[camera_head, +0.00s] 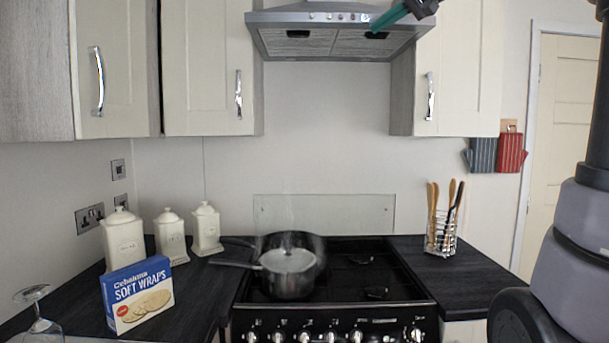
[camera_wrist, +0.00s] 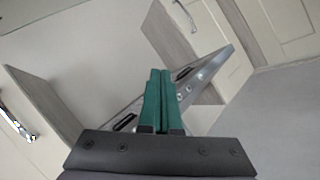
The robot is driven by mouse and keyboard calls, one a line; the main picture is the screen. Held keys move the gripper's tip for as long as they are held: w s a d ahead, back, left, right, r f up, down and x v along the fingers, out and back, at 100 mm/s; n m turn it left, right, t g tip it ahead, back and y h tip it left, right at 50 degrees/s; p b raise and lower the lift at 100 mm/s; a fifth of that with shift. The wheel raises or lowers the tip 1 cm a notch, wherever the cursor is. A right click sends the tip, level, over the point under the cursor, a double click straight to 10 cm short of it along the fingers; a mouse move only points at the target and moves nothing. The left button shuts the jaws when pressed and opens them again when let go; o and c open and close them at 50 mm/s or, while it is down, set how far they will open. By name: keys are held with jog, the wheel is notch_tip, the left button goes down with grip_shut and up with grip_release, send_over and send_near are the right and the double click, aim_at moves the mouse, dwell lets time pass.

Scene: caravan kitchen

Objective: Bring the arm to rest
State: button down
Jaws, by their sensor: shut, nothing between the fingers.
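My gripper (camera_head: 386,20) shows at the top of the head view, in front of the cooker hood (camera_head: 325,40), with its green fingers pointing down and left. In the wrist view my gripper (camera_wrist: 160,75) has its two green fingers side by side, shut with nothing between them. The hood (camera_wrist: 205,80) lies beyond the fingertips there. I cannot tell the exact gap between fingers and hood. My arm runs along the right edge of the head view.
A wraps box (camera_head: 138,294), white canisters (camera_head: 122,236) and a glass (camera_head: 38,315) are at left. A utensil holder (camera_head: 440,232) stands at right. Wall cupboards (camera_head: 212,70) flank the hood.

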jog(key=s+d+f+m+g+h, duration=0.1)
jog(key=s+f+h, duration=0.1)
jog(key=s+f, duration=0.5)
jog(key=s+d+f+m+g+h, duration=0.1)
jog(key=s+f, duration=0.7)
jog(key=f, duration=0.8)
jog(key=s+d+f+m+g+h, duration=0.1)
jog(key=s+d+f+m+h, duration=0.1)
jog(key=s+f, duration=0.6)
notch_tip(320, 180, down, 5)
jog(key=shift+d+r+g+h, duration=0.15)
jog(key=shift+d+g+h, duration=0.25)
jog(key=shift+h, duration=0.8)
jog(key=shift+s, duration=0.1)
